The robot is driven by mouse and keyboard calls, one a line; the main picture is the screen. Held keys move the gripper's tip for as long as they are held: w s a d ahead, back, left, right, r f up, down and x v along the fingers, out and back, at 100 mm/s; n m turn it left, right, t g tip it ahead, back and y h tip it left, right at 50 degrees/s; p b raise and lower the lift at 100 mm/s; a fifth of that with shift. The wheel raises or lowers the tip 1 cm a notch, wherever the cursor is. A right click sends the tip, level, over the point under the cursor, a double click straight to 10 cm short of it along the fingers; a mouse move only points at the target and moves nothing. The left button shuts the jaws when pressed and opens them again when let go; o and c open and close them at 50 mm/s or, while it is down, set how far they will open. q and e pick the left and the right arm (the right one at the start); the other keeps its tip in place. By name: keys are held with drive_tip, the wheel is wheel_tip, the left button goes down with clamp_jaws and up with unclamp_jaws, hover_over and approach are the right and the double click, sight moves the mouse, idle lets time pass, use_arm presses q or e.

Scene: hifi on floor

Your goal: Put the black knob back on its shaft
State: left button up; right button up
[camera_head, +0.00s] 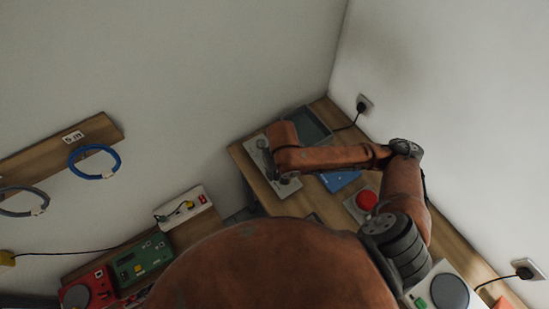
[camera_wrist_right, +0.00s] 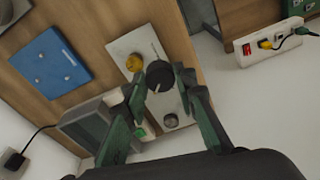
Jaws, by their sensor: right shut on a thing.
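The black knob (camera_wrist_right: 159,76) is between the fingers of my right gripper (camera_wrist_right: 161,84) in the right wrist view, and the gripper is shut on it. The gripper and knob are over a pale panel (camera_wrist_right: 126,45), which carries a yellow knob (camera_wrist_right: 135,62), a grey round knob (camera_wrist_right: 170,121) and a green button (camera_wrist_right: 148,130). The shaft cannot be made out clearly; the knob and fingers hide part of the panel. Whether the knob touches the panel is unclear. In the head view the panel (camera_head: 283,187) is partly covered by my right arm. My left gripper is not in view.
A blue plate (camera_wrist_right: 50,62) and a grey box with a dark screen (camera_wrist_right: 88,125) lie beside the panel. A red button (camera_head: 367,200) stands on the wooden board. A power strip (camera_head: 186,207) and coloured boxes (camera_head: 142,261) are to the left.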

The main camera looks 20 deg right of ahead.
drive_tip(key=shift+f, duration=0.1)
drive_tip(key=w+d+f, duration=0.1)
drive_tip(key=w+f, duration=0.1)
drive_tip(key=w, duration=0.1)
drive_tip(key=w+d+f, duration=0.2)
drive_tip(key=w+f, duration=0.1)
drive_tip(key=w, duration=0.1)
drive_tip(key=w+d+f, duration=0.1)
drive_tip(key=w+f, duration=0.2)
drive_tip(key=w, duration=0.1)
drive_tip(key=shift+w+d+f, duration=0.15)
drive_tip(key=shift+w+d, duration=0.05)
drive_tip(key=shift+d, duration=0.05)
drive_tip(key=shift+w+d+f, duration=0.1)
drive_tip(key=shift+w+f, duration=0.25)
drive_tip(key=shift+f, duration=0.1)
drive_tip(key=shift+w+f, duration=0.15)
drive_tip(key=shift+f, duration=0.1)
wheel_tip(320, 180, down, 3)
drive_tip(key=shift+d+r+p, duration=0.1)
drive_tip(key=shift+p, duration=0.45)
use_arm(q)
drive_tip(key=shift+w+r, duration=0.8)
use_arm(e)
drive_tip(key=shift+f, duration=0.2)
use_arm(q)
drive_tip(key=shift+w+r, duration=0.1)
use_arm(e)
drive_tip(key=shift+f, duration=0.2)
